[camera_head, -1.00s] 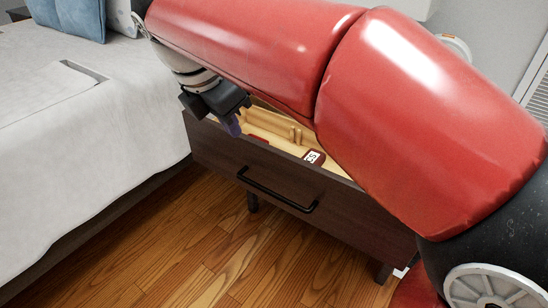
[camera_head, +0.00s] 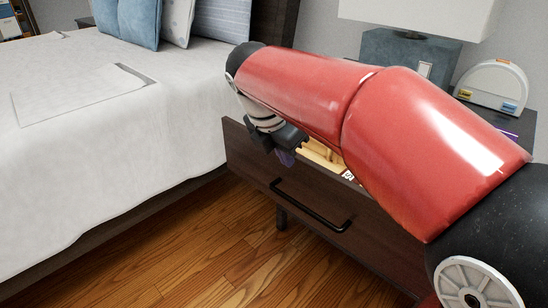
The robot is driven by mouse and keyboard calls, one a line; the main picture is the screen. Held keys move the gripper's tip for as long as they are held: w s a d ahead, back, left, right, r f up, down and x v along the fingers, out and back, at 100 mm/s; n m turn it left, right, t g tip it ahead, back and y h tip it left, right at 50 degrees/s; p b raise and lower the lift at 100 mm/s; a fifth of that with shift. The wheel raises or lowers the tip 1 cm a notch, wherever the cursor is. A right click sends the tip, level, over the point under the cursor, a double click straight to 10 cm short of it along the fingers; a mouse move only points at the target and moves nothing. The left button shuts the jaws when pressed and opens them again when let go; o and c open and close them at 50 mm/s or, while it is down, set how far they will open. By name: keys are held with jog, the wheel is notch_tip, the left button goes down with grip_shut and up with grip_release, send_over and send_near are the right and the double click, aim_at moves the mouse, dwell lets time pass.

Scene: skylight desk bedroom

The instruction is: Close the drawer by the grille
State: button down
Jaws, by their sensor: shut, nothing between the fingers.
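The dark wood drawer (camera_head: 250,166) is pulled open beside the bed, with a black bar handle (camera_head: 310,207) on its front. My red arm hides much of the drawer and cabinet. My gripper (camera_head: 286,158) is shut and empty, pointing down at the drawer's front edge, left of the visible opening. I cannot tell whether it touches the drawer. The grille is not in view now.
The white-covered bed (camera_head: 90,150) stands close on the left. A lamp with a blue-grey base (camera_head: 395,55) and a white arched object (camera_head: 492,87) stand behind my arm on the dark top. Wood floor (camera_head: 190,245) lies clear in front of the drawer.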

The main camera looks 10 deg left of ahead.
jog(key=shift+w+d, duration=0.25)
jog(key=shift+w, duration=0.05)
